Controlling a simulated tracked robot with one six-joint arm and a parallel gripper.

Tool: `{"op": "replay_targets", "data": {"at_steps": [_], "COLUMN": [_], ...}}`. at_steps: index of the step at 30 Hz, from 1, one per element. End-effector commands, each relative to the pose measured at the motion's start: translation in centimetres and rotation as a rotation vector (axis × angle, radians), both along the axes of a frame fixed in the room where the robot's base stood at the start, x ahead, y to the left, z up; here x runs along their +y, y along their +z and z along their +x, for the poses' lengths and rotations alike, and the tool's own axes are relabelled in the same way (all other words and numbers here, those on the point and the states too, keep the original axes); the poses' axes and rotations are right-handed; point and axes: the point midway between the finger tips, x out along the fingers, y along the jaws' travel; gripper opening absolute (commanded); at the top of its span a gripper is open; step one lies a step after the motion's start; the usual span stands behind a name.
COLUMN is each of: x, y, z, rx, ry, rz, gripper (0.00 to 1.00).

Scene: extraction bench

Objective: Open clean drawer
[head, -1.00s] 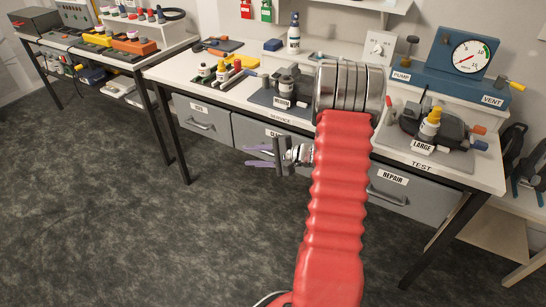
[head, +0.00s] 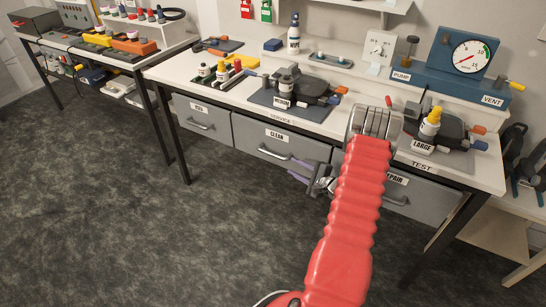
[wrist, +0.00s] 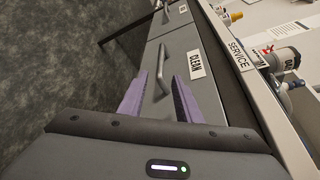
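The clean drawer (head: 250,137) is a grey drawer front under the bench, labelled CLEAN, and looks closed. Its bar handle (head: 272,153) shows left of my gripper (head: 299,170) in the head view. In the wrist view the CLEAN drawer (wrist: 182,43) lies ahead, and its handle (wrist: 161,60) appears just beyond and between the fingertips. My gripper (wrist: 160,78) is open, with its two purple fingers apart and nothing between them. Contact with the handle does not show. My red arm hides part of the drawer row on the right.
The drawer with an unclear label (head: 203,122) is on the left and the REPAIR drawer (head: 425,205) on the right; both look closed. The bench top (head: 235,95) above holds bottles, a MEDIUM device and a LARGE device. A bench leg (head: 172,140) stands left. The floor in front is clear.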

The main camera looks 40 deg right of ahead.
Motion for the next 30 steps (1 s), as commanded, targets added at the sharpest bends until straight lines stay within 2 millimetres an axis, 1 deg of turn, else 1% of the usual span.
{"op": "replay_targets", "data": {"at_steps": [5,8,24,30], "x": [0.0,0.1,0.2,0.2], "y": [-0.2,-0.4,-2.2,-2.7], "z": [0.8,1.8,9.8,12.4], "rx": [0.0,0.0,0.001,0.001], "ry": [0.002,0.002,0.003,0.003], "rz": [-0.001,0.0,0.0,-0.001], "gripper": [0.31,0.31,0.31,0.31]}}
